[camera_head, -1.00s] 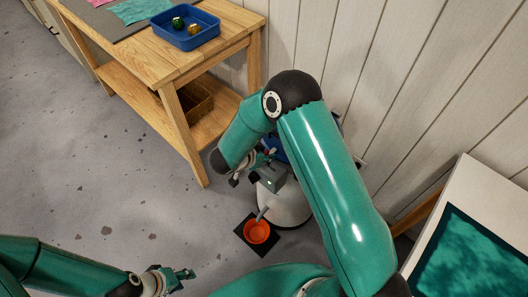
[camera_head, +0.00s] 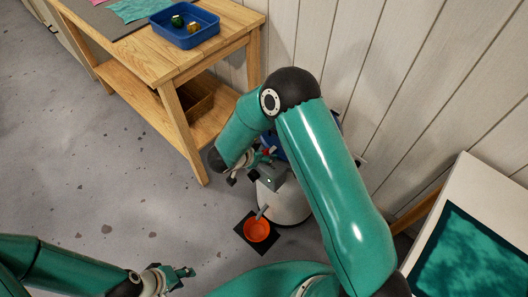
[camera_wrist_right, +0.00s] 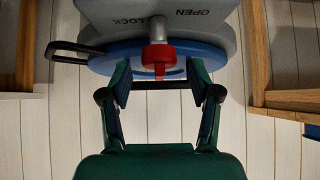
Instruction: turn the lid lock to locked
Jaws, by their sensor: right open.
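The lid lock's red knob (camera_wrist_right: 158,57) sits on a grey post in front of a blue disc-like lid (camera_wrist_right: 115,58). A grey panel (camera_wrist_right: 160,14) behind it bears OPEN at right and LOCK at left, both upside down in the wrist view. The knob stands between the two labels in that view. My right gripper (camera_wrist_right: 158,70) is open, with a finger on each side of the knob and gaps visible. In the head view my right gripper (camera_head: 262,160) is at the white vessel (camera_head: 284,203), partly hidden by my arm. My left gripper (camera_head: 180,274) hangs low at left, away from the vessel.
A wooden table (camera_head: 165,60) with a blue tray (camera_head: 185,38) stands behind at left. A panelled wall (camera_head: 410,90) is close behind. The floor at left is clear.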

